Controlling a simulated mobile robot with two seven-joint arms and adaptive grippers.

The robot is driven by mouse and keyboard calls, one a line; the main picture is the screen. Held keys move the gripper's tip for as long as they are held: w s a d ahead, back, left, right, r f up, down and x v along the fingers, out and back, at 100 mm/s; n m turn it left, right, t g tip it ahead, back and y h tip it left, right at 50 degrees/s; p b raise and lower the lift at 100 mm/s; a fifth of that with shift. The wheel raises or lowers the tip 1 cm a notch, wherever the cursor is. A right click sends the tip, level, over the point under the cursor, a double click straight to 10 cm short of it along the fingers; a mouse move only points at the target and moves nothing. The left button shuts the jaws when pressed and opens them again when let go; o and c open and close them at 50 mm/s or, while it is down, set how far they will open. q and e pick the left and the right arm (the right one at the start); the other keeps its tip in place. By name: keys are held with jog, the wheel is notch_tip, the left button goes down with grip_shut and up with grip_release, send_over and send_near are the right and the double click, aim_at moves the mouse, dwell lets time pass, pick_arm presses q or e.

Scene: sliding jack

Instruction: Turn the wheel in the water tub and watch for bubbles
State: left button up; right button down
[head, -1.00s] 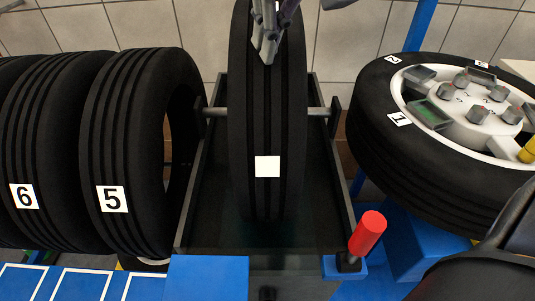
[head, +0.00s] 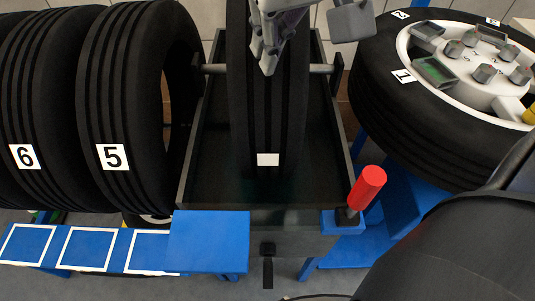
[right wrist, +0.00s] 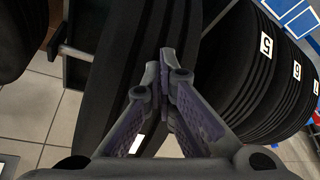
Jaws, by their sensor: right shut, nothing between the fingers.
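The wheel (head: 268,125) is a black grooved tyre standing upright in the dark water tub (head: 190,165), carried on a crosswise axle. A white patch (head: 268,159) is on its tread, low on the front side near the water. My right gripper (head: 267,62) is shut and empty, with its fingertips at the upper front of the tread. In the right wrist view the closed fingers (right wrist: 158,62) lie over the tread (right wrist: 118,75); whether they touch it I cannot tell. I see no bubbles in the dark water. My left gripper is not in view.
Tyres marked 5 (head: 113,157) and 6 (head: 25,157) stand at the left.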

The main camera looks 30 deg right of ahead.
jog(key=s, duration=0.1)
jog(key=s+a+r, duration=0.1)
jog(key=s, duration=0.1)
jog(key=shift+a+r, duration=0.35)
jog(key=shift+w+r, duration=0.1)
notch_tip(320, 180, up, 10)
jog(key=w+d, duration=0.3)
jog(key=w, duration=0.3)
jog(key=w+d, duration=0.4)
jog(key=w, duration=0.2)
jog(key=w+d, duration=0.4)
jog(key=w, duration=0.2)
jog(key=shift+w+f, duration=0.1)
jog(key=shift+f, duration=0.1)
